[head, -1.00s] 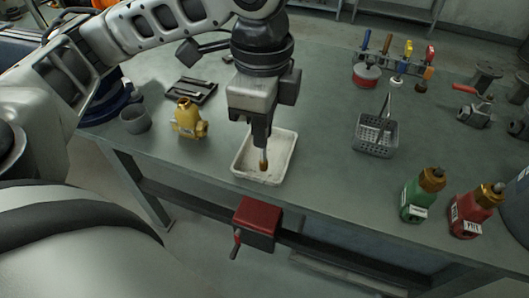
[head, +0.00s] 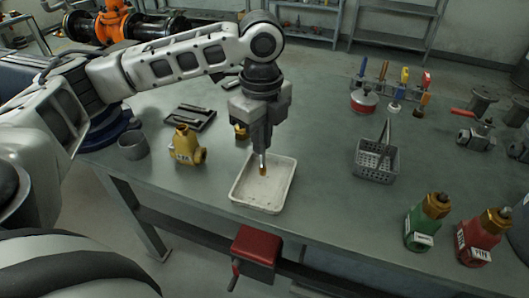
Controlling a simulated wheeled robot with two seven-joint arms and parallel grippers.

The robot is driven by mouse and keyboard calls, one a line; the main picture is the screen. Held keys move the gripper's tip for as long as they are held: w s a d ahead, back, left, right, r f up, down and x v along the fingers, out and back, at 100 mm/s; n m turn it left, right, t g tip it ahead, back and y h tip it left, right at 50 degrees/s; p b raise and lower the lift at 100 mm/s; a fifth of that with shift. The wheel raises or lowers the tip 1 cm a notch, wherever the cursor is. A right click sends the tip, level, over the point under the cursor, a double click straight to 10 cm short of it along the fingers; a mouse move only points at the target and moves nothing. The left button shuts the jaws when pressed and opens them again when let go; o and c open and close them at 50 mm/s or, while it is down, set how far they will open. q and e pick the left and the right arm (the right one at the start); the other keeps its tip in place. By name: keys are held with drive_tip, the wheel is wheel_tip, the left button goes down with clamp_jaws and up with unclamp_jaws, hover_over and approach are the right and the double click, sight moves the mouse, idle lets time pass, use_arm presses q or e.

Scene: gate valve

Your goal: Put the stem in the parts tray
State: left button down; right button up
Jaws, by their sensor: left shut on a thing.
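The parts tray is a shallow white tray (head: 250,203) near the front edge of the bench. My left gripper (head: 262,150) is above the tray's back part, pointing down. It is shut on the stem (head: 263,168), a thin piece with a brassy lower end that hangs below the fingers. The stem looks upright over the inside of the tray; whether its tip touches the tray floor I cannot tell. The stem's upper part is hidden by the fingers. A brass valve body (head: 185,147) stands left of the tray. My right gripper is not in view.
A small brass part (head: 241,132) sits behind my left gripper, partly hidden. A grey cup (head: 132,146) and a dark tray (head: 190,117) are at left. A red vise (head: 255,245) is on the front edge.

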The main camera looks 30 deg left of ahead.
use_arm(q)
drive_tip(key=f, duration=0.2)
drive_tip(key=w+f, duration=0.1)
drive_tip(key=f, duration=0.1)
drive_tip(key=shift+w+a+f, duration=0.15)
drive_tip(key=shift+f, duration=0.2)
drive_tip(key=shift+f, duration=0.1)
drive_tip(key=c, duration=1.5)
unclamp_jaws()
wheel_tip(320, 180, up, 12)
drive_tip(key=shift+p, duration=0.45)
